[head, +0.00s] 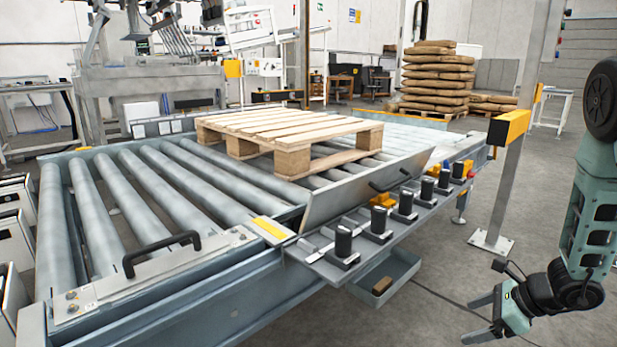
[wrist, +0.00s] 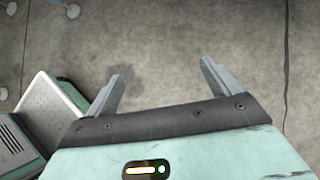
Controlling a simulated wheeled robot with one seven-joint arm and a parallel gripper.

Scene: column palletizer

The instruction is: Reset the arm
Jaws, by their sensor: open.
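My gripper (head: 481,317) is at the lower right of the head view, low beside the conveyor and apart from it. Its two grey fingers are spread with nothing between them. In the wrist view the open fingers (wrist: 160,85) point over bare grey floor. My teal arm hangs down at the right edge of the head view, bent at the wrist.
A roller conveyor (head: 190,283) fills the left and middle, bearing a wooden pallet (head: 290,128). Several black-capped devices (head: 375,222) line its side shelf, above an open drawer (head: 402,268) holding a brown block. A post (head: 510,150) stands behind. Floor around my gripper is clear.

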